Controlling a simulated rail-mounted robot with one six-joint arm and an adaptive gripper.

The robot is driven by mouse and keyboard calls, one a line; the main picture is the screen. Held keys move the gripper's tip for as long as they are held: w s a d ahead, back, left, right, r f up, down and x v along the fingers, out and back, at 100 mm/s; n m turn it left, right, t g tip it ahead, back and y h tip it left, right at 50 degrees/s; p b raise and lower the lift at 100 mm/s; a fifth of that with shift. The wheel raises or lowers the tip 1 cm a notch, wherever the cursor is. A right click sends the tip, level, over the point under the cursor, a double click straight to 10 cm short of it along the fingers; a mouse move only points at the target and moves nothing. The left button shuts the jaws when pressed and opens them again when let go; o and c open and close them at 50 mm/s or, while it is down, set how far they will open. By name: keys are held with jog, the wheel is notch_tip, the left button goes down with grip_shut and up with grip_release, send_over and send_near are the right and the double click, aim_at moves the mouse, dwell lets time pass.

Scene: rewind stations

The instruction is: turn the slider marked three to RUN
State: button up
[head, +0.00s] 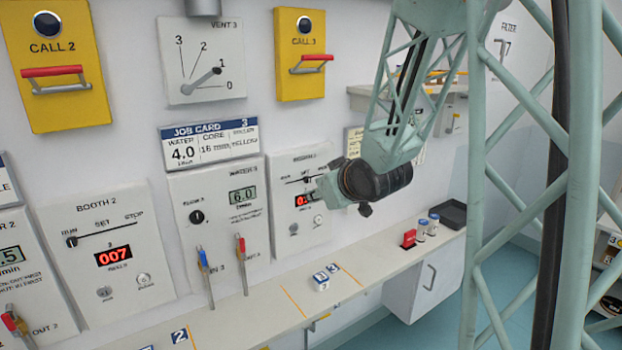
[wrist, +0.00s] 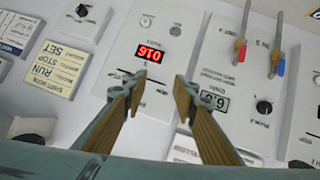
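The booth 3 panel (head: 287,171) is a white plate on the wall with a red display (head: 301,200), partly hidden behind my gripper (head: 320,190) in the head view. Its slider track (head: 294,183) runs above the display; I cannot clearly tell the knob's position. In the wrist view the panel (wrist: 172,45) appears upside down, with its red display (wrist: 149,52) beyond the fingertips. My gripper (wrist: 161,82) is open there, fingers apart and nothing between them. The fingertips overlap the slider area in that view. I cannot tell whether they touch the panel.
The booth 2 panel (head: 107,215) at left has a similar slider. A water panel (head: 187,181) with blue and red handled valves stands beside booth 3.

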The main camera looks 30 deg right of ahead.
aim_at(309, 178)
jog(key=w+d+f+t+y+p, duration=0.3)
jog(key=w+d+f+t+p, duration=0.1)
jog(key=d, duration=0.4)
jog(key=shift+w+d+f+t+p, duration=0.15)
jog(key=shift+w+f+t+p, duration=0.35)
jog(key=shift+t, duration=0.6)
jog(key=shift+s+r, duration=0.1)
jog(key=shift+w, duration=0.2)
jog(key=shift+w+a+p, duration=0.25)
jog(key=shift+w+p, duration=0.3)
jog(key=shift+w, duration=1.7)
jog(key=shift+w+a+p, duration=0.3)
jog(key=shift+w+p, duration=0.25)
jog(key=shift+w, duration=1.65)
jog(key=shift+w+a+p, duration=0.25)
jog(key=shift+w+p, duration=0.3)
jog(key=shift+w, duration=1.7)
grip_shut()
